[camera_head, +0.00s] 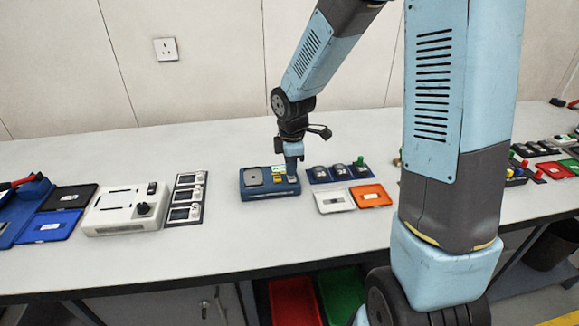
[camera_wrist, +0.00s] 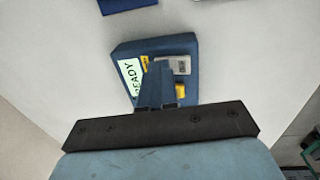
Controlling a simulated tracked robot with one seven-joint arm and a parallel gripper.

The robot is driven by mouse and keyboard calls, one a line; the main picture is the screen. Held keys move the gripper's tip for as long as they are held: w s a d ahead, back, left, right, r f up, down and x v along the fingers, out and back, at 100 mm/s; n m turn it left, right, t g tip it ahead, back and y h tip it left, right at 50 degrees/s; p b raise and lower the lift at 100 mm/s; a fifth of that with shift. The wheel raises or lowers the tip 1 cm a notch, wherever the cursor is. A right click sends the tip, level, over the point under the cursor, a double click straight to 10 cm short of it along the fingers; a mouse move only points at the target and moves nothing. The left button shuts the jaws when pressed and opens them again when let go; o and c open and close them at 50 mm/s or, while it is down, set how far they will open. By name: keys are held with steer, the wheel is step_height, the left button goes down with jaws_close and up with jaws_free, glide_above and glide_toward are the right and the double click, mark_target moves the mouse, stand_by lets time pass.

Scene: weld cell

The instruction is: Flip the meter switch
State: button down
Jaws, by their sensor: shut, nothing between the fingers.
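A blue box-shaped device (camera_head: 270,193), which looks like the meter, sits on the bench with a grey plate on its left part. I cannot tell which part is the switch. My gripper (camera_head: 292,172) is shut and empty, pointing down over the right part of the device. In the wrist view my gripper's fingers (camera_wrist: 158,72) cover part of its top; contact cannot be told.
To the right are a blue panel (camera_head: 320,180) with dark gauges and a green knob, a white tray (camera_head: 334,200) and an orange tray (camera_head: 371,195). To the left are a grey panel (camera_head: 185,199) and a white device (camera_head: 110,208). The bench front is clear.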

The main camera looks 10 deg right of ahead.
steer(key=shift+s, duration=0.1)
steer(key=shift+s+r, duration=0.2)
steer(key=shift+s, duration=0.5)
step_height(320, 180, up, 14)
steer(key=w, duration=0.2)
stand_by(0.5)
